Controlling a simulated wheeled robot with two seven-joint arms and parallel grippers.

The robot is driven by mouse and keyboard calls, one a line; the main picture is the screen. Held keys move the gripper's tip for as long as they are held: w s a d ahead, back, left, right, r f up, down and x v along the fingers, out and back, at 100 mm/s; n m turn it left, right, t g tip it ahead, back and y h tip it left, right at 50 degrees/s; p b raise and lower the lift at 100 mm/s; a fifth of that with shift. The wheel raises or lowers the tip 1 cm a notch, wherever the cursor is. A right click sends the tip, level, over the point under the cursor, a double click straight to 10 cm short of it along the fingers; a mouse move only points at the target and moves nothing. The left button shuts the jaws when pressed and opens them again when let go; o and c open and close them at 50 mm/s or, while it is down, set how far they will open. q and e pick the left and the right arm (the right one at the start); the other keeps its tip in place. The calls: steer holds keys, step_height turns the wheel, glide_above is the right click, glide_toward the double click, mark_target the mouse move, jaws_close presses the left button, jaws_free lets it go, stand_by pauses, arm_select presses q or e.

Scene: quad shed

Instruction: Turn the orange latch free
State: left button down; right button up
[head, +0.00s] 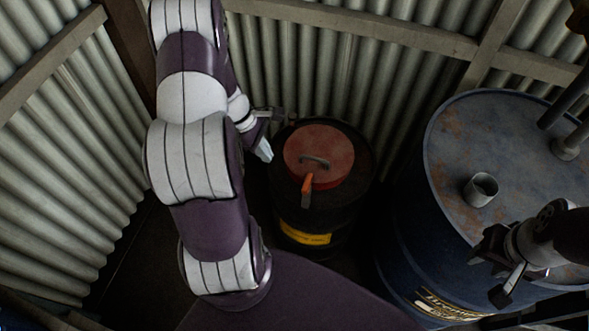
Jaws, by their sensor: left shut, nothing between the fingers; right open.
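The orange latch (307,190) sits at the front edge of a round red lid (336,150) and points down toward the front. The lid has a dark handle (315,161) and lies on a black drum (320,218) with a yellow label. My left gripper (266,150) is shut and empty, just left of the lid and apart from the latch. My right gripper (499,278) is open above the blue drum at the right.
A large rusty-topped blue drum (455,150) stands at the right with a small metal cup (481,189) on it. Corrugated walls (330,75) with beams close in behind and at the left (60,200). The gap between the drums is narrow.

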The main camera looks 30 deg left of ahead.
mark_target(307, 185)
arm_select(q)
steer(key=w+d+f, duration=0.2)
steer(key=d+f, duration=0.5)
steer(key=f, duration=0.2)
steer(key=shift+d+f, duration=0.2)
steer(key=shift+d, duration=0.05)
stand_by(0.4)
